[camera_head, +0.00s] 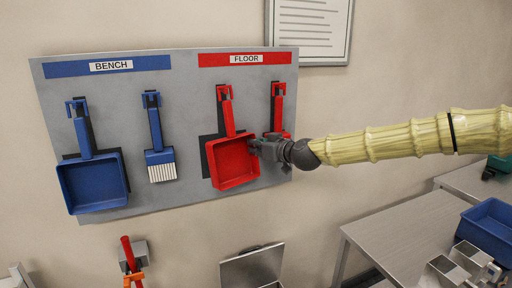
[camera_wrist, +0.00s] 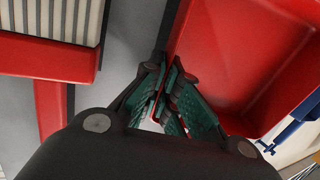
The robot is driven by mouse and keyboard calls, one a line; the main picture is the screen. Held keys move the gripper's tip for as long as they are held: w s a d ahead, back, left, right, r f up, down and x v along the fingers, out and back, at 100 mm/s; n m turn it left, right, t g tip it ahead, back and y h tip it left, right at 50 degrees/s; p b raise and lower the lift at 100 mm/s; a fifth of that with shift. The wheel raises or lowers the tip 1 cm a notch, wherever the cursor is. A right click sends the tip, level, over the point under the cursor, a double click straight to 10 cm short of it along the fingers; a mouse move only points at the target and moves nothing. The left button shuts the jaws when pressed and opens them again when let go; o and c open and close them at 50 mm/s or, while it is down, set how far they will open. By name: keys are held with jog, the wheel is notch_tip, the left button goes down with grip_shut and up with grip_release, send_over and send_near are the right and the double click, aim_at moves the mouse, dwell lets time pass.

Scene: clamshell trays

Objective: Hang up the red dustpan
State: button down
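The red dustpan (camera_head: 233,163) is upright in front of the FLOOR side of the tool board, pan below and handle up. Its handle top is at the red hook (camera_head: 223,91); I cannot tell whether it is seated on it. A dark silhouette shows beside the pan's left edge. My gripper (camera_head: 258,147) is at the pan's right rim. In the wrist view the fingers (camera_wrist: 168,80) are close together at the red dustpan's wall (camera_wrist: 262,50) and look shut on its edge.
The tool board (camera_head: 190,95) also holds a blue dustpan (camera_head: 92,184), a blue brush (camera_head: 154,125) and a red brush (camera_head: 277,105), partly hidden by my gripper. Below are a red-handled tool (camera_head: 128,255) in a bracket and a metal table (camera_head: 405,240).

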jog(key=c, duration=1.6)
grip_release()
jog(key=shift+o, duration=0.2)
